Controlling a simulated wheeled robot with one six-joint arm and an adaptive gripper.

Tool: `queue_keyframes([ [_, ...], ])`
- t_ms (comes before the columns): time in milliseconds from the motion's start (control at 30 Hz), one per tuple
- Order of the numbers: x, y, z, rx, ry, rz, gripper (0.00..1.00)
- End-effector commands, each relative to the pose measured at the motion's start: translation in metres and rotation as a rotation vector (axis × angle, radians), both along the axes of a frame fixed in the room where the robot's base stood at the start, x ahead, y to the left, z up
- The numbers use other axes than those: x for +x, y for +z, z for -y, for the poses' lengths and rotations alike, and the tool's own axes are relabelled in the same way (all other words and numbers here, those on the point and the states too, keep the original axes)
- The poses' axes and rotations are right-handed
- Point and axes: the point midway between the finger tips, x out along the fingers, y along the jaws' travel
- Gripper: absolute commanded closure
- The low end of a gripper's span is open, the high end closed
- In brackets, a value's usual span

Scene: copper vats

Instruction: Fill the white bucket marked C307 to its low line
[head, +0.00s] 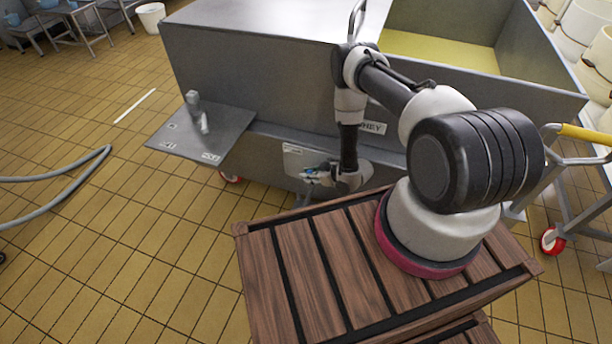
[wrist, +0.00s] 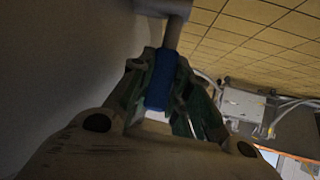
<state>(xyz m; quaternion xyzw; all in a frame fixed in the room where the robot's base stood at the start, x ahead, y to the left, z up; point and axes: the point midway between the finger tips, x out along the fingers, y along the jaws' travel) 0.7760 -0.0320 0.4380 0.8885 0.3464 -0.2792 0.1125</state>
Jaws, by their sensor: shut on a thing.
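My gripper (head: 312,176) is low against the front side of the steel vat (head: 255,95). In the wrist view my gripper (wrist: 163,88) is shut on a blue grip (wrist: 161,80), with a finger on each side. A grey stem (wrist: 173,33) runs from the blue grip to a grey block at the top edge; what it belongs to is not clear. A white bucket (head: 151,17) stands on the floor at the far top left. No C307 mark or fill line can be read on it.
A steel shelf (head: 225,138) with small labels juts from the vat, with a grey fitting (head: 197,112) above it. A label ending in "HEY" (head: 373,128) is on the vat. A grey hose (head: 70,180) lies on the tiled floor at left. A yellow-handled cart (head: 582,133) stands at right.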

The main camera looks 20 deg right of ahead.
Motion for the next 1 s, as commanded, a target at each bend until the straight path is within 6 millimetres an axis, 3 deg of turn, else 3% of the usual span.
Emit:
queue_keyframes([
  [767,-0.0062,-0.0011,0.0077,0.099,0.001,0.072,1.0],
  [800,-0.0062,-0.0011,0.0077,0.099,0.001,0.072,0.8],
  [900,-0.0061,-0.001,0.0077,0.099,0.001,0.072,0.61],
  [1000,-0.006,-0.0008,0.0077,0.099,0.001,0.072,0.59],
])
